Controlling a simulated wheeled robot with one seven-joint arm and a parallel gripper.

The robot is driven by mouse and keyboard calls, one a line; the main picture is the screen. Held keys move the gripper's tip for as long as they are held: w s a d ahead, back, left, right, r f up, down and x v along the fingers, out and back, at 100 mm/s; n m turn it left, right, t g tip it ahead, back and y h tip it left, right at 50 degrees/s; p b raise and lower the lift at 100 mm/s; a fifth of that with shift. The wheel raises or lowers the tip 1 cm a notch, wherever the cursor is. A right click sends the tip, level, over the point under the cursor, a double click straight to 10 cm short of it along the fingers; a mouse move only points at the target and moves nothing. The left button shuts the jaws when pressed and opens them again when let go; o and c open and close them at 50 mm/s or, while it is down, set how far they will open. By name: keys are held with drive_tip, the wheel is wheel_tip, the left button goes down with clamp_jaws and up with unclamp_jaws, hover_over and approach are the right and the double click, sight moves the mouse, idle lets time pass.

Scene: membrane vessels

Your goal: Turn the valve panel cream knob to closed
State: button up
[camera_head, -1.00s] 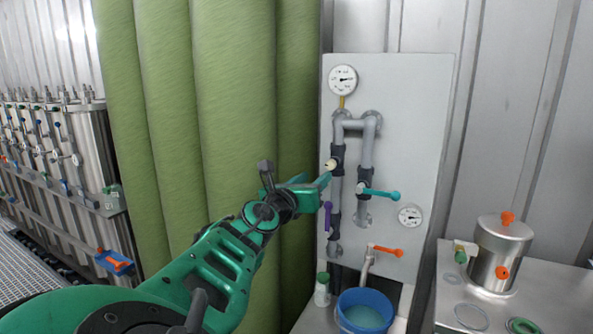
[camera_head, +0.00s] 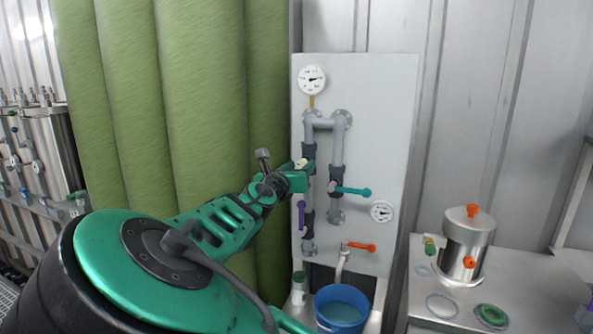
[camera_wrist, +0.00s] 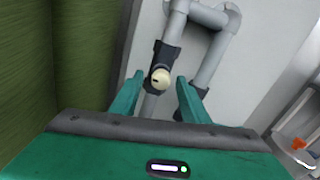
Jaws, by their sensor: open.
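The cream knob (camera_wrist: 160,78) sits on a dark valve body on the grey pipework. In the wrist view it lies just beyond and between my open fingertips, a little nearer the left-hand picture side, and nothing grips it. In the head view the cream knob (camera_head: 301,164) shows small at the upper pipe, close to my gripper (camera_head: 306,172). My gripper also shows in the wrist view (camera_wrist: 158,84), its two green fingers apart. The pale valve panel (camera_head: 385,110) stands upright behind the pipes. Whether the fingers touch the knob cannot be told.
Other handles on the panel are teal (camera_head: 352,191), purple (camera_head: 301,215) and orange (camera_head: 362,246). A blue bucket (camera_head: 341,318) stands below the tap. Green padded columns (camera_head: 190,90) stand close on the left. A steel vessel (camera_head: 468,238) is on the right bench.

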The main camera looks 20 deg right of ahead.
drive_tip(key=shift+c, duration=0.4)
clamp_jaws()
drive_tip(key=c, duration=1)
unclamp_jaws()
